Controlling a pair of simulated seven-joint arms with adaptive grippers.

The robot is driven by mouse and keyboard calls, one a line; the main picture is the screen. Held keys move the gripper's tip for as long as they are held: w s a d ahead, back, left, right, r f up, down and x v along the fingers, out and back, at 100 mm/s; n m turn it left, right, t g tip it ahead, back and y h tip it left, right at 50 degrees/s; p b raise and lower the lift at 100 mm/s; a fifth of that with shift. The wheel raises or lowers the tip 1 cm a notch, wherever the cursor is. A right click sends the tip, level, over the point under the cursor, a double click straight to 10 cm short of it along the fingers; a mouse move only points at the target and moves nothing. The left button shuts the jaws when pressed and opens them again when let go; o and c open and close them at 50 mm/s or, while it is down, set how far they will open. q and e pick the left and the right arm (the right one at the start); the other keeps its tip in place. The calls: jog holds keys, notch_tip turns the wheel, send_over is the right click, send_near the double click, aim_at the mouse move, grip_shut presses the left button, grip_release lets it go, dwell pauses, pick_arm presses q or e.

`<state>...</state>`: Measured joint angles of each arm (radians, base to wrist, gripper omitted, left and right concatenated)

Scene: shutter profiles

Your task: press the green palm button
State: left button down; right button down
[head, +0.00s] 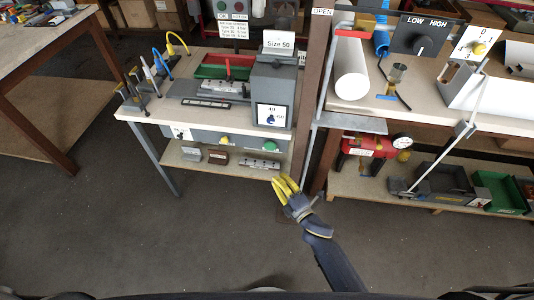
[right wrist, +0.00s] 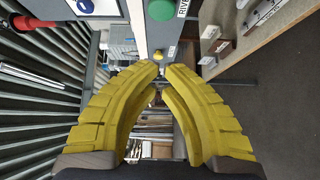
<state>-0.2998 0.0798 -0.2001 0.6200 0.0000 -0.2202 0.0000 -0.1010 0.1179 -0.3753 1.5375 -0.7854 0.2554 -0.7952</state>
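The green palm button (head: 270,146) is on the grey panel under the front edge of the middle bench. In the right wrist view the green button (right wrist: 161,10) shows at the top, beyond my fingertips. My right gripper (head: 281,181) has yellow fingers and is in front of this bench, below and a little right of the green button and apart from it. In the right wrist view its fingertips (right wrist: 162,69) come together with nothing held between them. My left gripper is not in view.
A yellow button (head: 224,141) sits left of the green one on the panel; it also shows in the right wrist view (right wrist: 157,55). A brown post (head: 317,100) stands between the benches. A lower shelf (head: 232,168) holds small blocks. The floor in front is clear.

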aim_at(270, 145)
jog(key=shift+a+n, duration=0.1)
jog(key=shift+n, duration=0.3)
jog(key=w+d+x, duration=0.1)
jog(key=d+x, duration=0.1)
jog(key=x, duration=1)
jog(key=shift+w, duration=0.5)
jog(key=shift+r, duration=0.1)
